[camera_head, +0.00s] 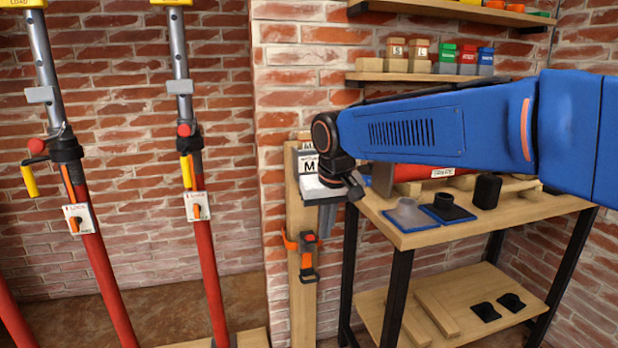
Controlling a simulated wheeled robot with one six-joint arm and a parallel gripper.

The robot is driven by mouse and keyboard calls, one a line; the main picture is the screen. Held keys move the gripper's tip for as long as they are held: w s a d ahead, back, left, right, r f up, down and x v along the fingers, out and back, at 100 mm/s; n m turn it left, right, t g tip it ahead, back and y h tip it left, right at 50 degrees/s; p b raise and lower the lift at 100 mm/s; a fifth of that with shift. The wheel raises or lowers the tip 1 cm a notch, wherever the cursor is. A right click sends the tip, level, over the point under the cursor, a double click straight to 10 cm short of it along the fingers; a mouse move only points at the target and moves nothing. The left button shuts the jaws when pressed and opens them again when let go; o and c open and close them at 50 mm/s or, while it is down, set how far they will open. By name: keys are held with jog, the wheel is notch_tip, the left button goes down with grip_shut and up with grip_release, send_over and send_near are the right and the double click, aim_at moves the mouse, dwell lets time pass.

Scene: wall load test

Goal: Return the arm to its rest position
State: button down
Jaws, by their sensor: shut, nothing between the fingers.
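My blue arm reaches in from the right edge, across the front of the workbench. My gripper (328,222) hangs at its end, fingers pointing down, in front of the wooden post at the brick pillar. The fingers look closed together and hold nothing. A white label marked "M" shows just behind the wrist. The gripper is above and slightly right of an orange and black tool (307,258) strapped to the post. From this view I cannot tell whether the gripper touches the post.
The workbench (470,229) holds a dark cylinder (486,191), small pads and a red tube partly hidden by my arm. Shelves above carry small coloured boxes (467,57). Open space lies between the props and the pillar.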

jog(key=s+d+f+m, duration=0.2)
jog(key=s+d+f, duration=0.1)
jog(key=s+d, duration=1.2)
jog(key=s+d+f+m+t, duration=0.1)
jog(key=s+d+f, duration=0.7)
jog(key=s+d, duration=0.2)
jog(key=shift+s+f+t+h, duration=0.2)
jog(key=shift+s+t+h, duration=0.15)
jog(key=shift+s, duration=0.45)
